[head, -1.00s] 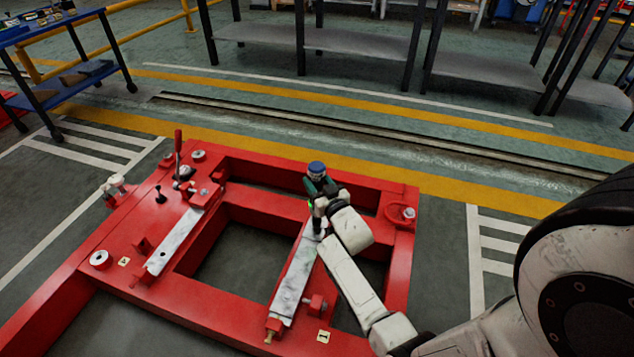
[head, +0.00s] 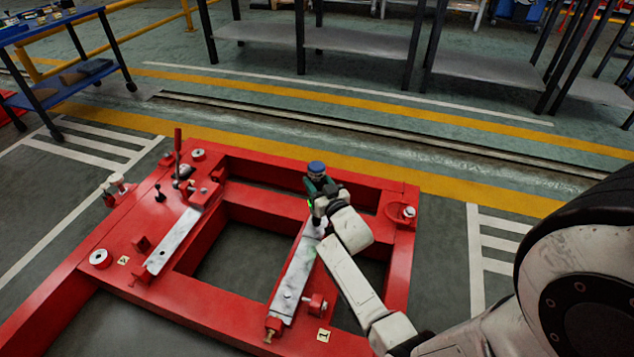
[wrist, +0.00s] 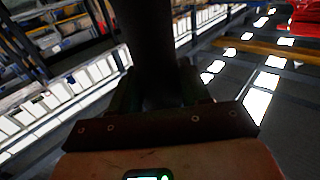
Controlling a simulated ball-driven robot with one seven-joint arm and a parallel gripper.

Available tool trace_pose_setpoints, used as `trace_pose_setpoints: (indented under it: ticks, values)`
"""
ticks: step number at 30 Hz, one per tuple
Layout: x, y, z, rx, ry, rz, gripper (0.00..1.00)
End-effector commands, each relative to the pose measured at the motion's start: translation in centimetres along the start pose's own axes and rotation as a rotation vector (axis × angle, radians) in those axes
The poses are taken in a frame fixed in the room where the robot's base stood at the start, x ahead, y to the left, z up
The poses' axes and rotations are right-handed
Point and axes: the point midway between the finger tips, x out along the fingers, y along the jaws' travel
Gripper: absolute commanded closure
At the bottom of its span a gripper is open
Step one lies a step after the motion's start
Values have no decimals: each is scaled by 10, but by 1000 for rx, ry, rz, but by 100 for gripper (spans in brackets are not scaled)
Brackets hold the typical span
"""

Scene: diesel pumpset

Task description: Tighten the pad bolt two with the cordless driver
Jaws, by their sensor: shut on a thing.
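The cordless driver (head: 316,172) is dark green and black with a blue top. It stands upright over the far end of the right metal pad (head: 297,268) on the red frame. My gripper (head: 324,198) is shut on the driver, which also shows as a dark shape in the wrist view (wrist: 150,50). The driver's lower end is near the pad's far end; my gripper hides whether it touches a bolt there. Pad bolt two cannot be made out.
The red frame (head: 235,315) has open gaps between its beams. A left metal pad (head: 173,240), an upright lever (head: 178,150) and a side screw (head: 316,304) stand on it. A blue cart (head: 60,40) is at the far left, and grey benches (head: 365,45) stand behind.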

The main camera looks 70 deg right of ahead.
Motion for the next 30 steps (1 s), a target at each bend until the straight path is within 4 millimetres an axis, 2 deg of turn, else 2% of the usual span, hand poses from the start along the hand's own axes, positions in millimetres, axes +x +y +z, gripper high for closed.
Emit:
trace_pose_setpoints:
  ticks: [30]
  values:
    - [-1, 1, 6, -1, -5, 1, 100]
